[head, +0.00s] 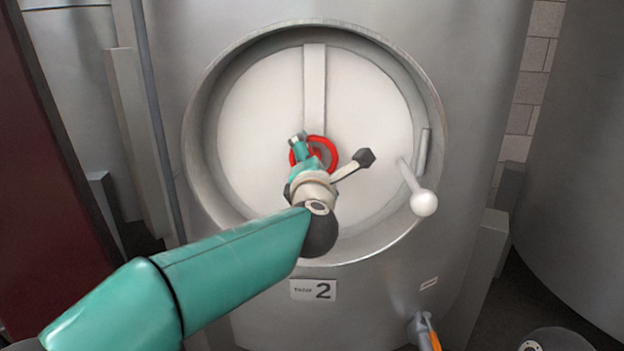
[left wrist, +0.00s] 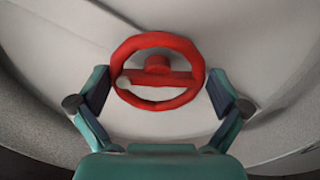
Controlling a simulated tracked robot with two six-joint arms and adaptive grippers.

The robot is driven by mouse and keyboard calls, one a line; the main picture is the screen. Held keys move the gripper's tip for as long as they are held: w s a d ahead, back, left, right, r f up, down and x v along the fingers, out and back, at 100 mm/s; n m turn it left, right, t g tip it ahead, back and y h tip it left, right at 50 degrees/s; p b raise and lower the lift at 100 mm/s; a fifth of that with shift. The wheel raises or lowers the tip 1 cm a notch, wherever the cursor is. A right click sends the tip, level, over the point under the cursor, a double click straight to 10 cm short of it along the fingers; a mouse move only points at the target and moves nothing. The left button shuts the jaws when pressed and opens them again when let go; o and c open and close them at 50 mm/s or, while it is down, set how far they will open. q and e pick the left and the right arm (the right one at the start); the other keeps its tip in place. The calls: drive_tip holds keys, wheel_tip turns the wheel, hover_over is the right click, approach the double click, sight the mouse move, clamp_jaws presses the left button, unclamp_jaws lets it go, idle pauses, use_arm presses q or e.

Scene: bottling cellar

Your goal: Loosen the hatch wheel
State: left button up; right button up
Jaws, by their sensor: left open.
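The red hatch wheel (head: 332,153) sits at the middle of the round pale hatch (head: 255,120) on the steel tank. My left gripper (head: 303,148) is in front of the wheel and hides part of it. In the left wrist view the whole wheel (left wrist: 198,72) shows, with a hub, a crossbar and a small pale knob at its left. There the left gripper (left wrist: 158,90) is open, one finger on each side of the wheel, with a visible gap to the rim on both sides. My right gripper is in neither view.
A white ball-ended lever (head: 424,203) sticks out at the hatch's right edge. A raised steel rim (head: 200,155) surrounds the hatch. A valve with an orange handle (head: 431,335) is at the lower right.

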use_arm(q)
drive_tip(key=s, duration=1)
drive_tip(key=shift+s+a, duration=0.25)
drive_tip(key=shift+a, duration=0.05)
drive_tip(key=shift+f, duration=0.1)
drive_tip(key=w+a+f+m+g, duration=0.1)
drive_tip(key=w+f+m+g, duration=0.15)
drive_tip(key=f, duration=0.65)
drive_tip(key=w+a+f+m+g, duration=0.15)
drive_tip(key=f+m, duration=0.25)
drive_tip(key=f, duration=0.5)
drive_tip(key=s+a+f+m+g+h, duration=0.1)
drive_tip(key=s+a+f+m+g, duration=0.15)
drive_tip(key=f, duration=0.75)
drive_tip(key=s+a+f+m+g, duration=0.1)
drive_tip(key=s+a+f+m, duration=0.2)
drive_tip(key=f, duration=0.8)
drive_tip(key=s+a+f+m+g, duration=0.4)
drive_tip(key=s+f+m+g, duration=0.2)
drive_tip(key=s+f, duration=0.75)
drive_tip(key=s+a+f+m+g+h, duration=0.15)
drive_tip(key=s+f+m+g, duration=0.4)
drive_tip(key=s, duration=0.75)
wheel_tip(320, 180, up, 26)
drive_tip(key=n+t+p, duration=0.1)
drive_tip(key=n+p, duration=0.1)
drive_tip(key=p, duration=2.6)
drive_tip(key=shift+w+d+r+t, duration=0.15)
drive_tip(key=shift+w+d+t, duration=0.1)
drive_tip(key=shift+w+t, duration=0.1)
